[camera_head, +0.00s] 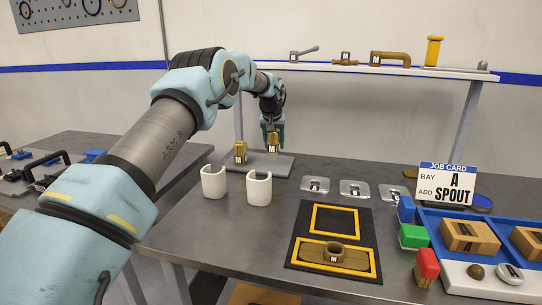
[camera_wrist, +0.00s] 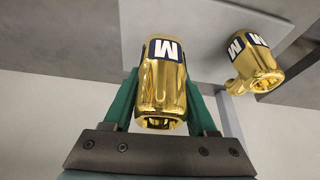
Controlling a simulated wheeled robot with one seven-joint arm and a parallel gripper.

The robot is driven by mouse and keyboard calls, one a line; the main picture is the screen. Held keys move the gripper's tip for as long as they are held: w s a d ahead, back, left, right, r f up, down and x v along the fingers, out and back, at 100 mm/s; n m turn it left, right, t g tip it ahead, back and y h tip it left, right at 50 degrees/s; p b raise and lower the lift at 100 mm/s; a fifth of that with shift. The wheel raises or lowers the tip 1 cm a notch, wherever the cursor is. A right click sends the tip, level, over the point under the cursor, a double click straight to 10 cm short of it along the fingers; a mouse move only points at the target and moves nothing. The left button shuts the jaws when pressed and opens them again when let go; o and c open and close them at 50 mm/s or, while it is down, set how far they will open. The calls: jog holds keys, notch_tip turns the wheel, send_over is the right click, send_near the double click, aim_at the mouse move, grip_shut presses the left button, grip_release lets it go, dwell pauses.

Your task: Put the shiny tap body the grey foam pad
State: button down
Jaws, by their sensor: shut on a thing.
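My gripper (camera_head: 272,131) is at the back of the bench, over the far right part of the grey foam pad (camera_head: 263,170). Its green fingers are shut on a shiny gold tap body (camera_head: 272,146) with an M label. In the wrist view this tap body (camera_wrist: 162,92) sits upright between the fingers. I cannot tell whether its base touches the pad. A second shiny gold tap body (camera_head: 240,153) with an M label stands at the pad's left; it also shows in the wrist view (camera_wrist: 258,66), apart from the held one.
Two white open cups (camera_head: 259,189) stand in front of the pad. A black board with yellow frames (camera_head: 319,248) holds a bronze part. Clear plates (camera_head: 355,189), a job card (camera_head: 447,184) and a blue tray (camera_head: 432,222) are to the right. A shelf (camera_head: 370,69) runs behind.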

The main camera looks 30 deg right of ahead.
aim_at(272, 136)
jog(key=shift+f+p, duration=0.85)
jog(key=shift+f, duration=1.85)
jog(key=shift+f, duration=0.1)
jog(key=shift+f, duration=0.1)
jog(key=shift+c, duration=1)
grip_release()
jog(key=b+v, duration=0.3)
jog(key=v, duration=0.9)
jog(key=shift+s+b, duration=0.1)
jog(key=shift+b, duration=0.25)
